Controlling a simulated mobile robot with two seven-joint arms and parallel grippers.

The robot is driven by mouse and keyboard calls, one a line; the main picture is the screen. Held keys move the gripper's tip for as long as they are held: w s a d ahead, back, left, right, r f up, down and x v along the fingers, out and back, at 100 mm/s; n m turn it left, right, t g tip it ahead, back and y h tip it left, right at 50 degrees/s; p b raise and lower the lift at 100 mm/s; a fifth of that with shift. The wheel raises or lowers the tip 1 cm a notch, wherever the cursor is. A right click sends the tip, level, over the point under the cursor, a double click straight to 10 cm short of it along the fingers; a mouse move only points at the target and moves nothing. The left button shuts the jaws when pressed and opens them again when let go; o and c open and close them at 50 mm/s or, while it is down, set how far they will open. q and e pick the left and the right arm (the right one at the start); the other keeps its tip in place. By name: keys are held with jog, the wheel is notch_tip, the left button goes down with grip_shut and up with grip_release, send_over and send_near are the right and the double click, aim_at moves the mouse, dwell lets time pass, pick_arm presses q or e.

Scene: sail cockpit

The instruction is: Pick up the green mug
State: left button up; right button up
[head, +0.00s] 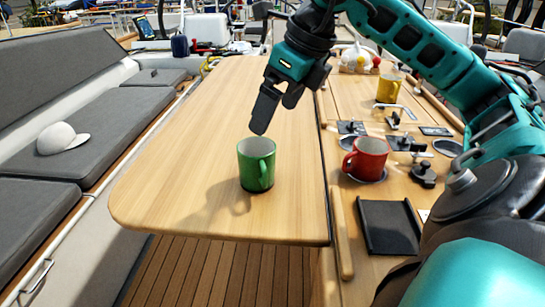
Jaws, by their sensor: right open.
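There appears to be a gap between the fingertips and the mug's rim. My left gripper is not in the picture.
A red mug (368,158) and a yellow mug (388,91) stand on the right part of the table. A black tray (388,228) lies at the front right. A white cap (62,138) rests on the left bench. The leaf around the green mug is clear.

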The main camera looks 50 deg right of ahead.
send_near(255, 153)
notch_tip(255, 153, down, 3)
jog(key=a, duration=0.2)
jog(key=shift+s+a+f, duration=0.2)
jog(key=shift+a+f, duration=0.05)
jog(key=shift+f, duration=0.1)
jog(key=x, duration=0.4)
jog(key=shift+w+f, duration=0.1)
jog(key=shift+w, duration=0.05)
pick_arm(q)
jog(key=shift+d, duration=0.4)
pick_arm(e)
jog(key=c, duration=0.9)
jog(key=shift+c, duration=0.3)
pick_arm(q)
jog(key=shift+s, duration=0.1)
